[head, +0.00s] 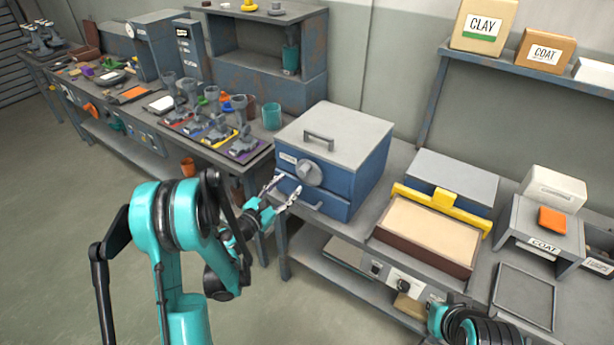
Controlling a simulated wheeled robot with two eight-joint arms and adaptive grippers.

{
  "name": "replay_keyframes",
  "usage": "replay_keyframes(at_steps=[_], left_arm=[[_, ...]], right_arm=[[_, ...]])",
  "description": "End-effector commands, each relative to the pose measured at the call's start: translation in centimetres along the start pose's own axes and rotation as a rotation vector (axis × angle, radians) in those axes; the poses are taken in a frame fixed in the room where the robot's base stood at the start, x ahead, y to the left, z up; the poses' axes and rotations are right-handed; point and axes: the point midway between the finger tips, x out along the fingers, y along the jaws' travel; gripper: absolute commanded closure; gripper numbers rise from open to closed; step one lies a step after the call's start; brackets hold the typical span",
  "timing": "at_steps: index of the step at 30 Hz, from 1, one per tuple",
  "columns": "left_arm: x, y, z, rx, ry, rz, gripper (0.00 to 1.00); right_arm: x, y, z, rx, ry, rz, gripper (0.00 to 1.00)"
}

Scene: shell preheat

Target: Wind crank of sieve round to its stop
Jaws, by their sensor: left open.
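No part in the head view is marked as the sieve, and I cannot tell its crank for sure. A blue box (361,176) with a grey lid stands on the bench. A round grey knob (308,173) sits on its front, with a bar handle below. My left gripper (285,189) is open and empty, just in front of this box, below and left of the knob. I cannot tell whether it touches the box. A sand-filled tray (424,237) with a yellow bar (440,211) across its back stands to the right. My right gripper is out of view.
Part of my right arm shows at the bottom right. Several small stands on coloured mats and a teal cup (272,116) are on the left bench. A COAT stand (545,233) and an empty grey tray (524,295) are at the right. The floor at left is clear.

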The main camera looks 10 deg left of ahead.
Motion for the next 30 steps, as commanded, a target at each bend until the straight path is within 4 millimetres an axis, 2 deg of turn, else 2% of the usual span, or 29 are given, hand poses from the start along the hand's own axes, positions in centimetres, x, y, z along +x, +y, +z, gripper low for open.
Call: replay_keyframes(at_steps=[3, 6, 12, 23, 28, 29, 30], left_arm=[[1.9, -0.1, 0.6, 0.002, 0.000, -0.004, 0.53], [3.7, -0.2, 0.1, 0.003, 0.000, -0.005, 0.53], [6.2, -0.1, 0.0, 0.004, 0.001, -0.004, 0.53], [6.8, -0.1, 0.1, 0.005, 0.001, -0.002, 0.53], [6.8, -0.1, 0.1, 0.005, 0.001, -0.002, 0.95], [6.8, -0.1, 0.1, 0.005, 0.001, -0.002, 1.00], [6.8, -0.1, 0.1, 0.005, 0.001, -0.002, 1.00]], right_arm=[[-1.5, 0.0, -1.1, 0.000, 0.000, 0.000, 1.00], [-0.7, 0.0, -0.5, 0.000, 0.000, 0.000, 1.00], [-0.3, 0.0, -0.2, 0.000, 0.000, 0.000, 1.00], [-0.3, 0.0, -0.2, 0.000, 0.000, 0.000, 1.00], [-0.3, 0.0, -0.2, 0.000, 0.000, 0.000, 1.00], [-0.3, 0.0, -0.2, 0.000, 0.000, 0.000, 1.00], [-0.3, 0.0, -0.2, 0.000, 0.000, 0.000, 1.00]])
